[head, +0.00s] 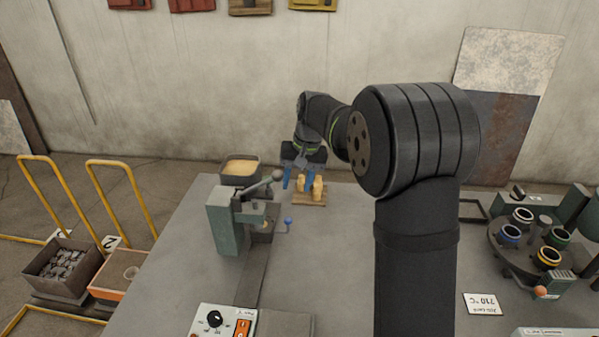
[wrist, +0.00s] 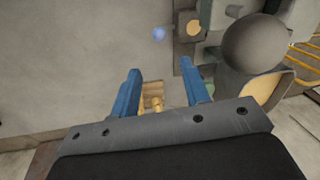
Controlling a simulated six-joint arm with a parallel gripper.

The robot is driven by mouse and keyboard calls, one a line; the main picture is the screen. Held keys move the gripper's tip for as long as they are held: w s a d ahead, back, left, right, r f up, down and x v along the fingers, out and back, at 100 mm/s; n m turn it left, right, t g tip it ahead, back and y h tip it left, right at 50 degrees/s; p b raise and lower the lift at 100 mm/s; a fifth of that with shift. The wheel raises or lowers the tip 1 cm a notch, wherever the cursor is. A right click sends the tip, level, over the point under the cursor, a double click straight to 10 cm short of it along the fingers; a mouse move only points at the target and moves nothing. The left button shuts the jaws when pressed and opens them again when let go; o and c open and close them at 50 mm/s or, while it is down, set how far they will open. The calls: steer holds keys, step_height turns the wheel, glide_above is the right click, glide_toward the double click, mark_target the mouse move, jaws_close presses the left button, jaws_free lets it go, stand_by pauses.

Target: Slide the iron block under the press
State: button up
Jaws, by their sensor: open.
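The press (head: 227,225) is a grey-green machine on the left part of the table, with a lever ending in a grey ball (head: 278,175). The ball also shows large in the wrist view (wrist: 255,45). A small grey block-like part (head: 263,237) sits low at the press's right side, beside a blue ball knob (head: 288,222); I cannot tell if it is the iron block. The knob also shows in the wrist view (wrist: 158,33). My gripper (head: 299,187) is open behind and right of the press, its blue fingers apart near brass-coloured pieces (head: 318,188). Nothing is seen held between the fingers.
The brass pieces stand on a wooden board (head: 308,203). A dark tray with tan filling (head: 240,180) stands behind the press. A control box (head: 222,322) is at the front. A round rack of cups (head: 520,257) stands right. The table's middle is fairly clear.

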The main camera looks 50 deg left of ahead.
mark_target(272, 226)
steer(key=shift+w+d+r, duration=0.1)
steer(key=shift+w+r, duration=0.05)
steer(key=shift+r, duration=0.6)
steer(key=shift+w+d+r, duration=0.1)
steer(key=shift+r, duration=0.65)
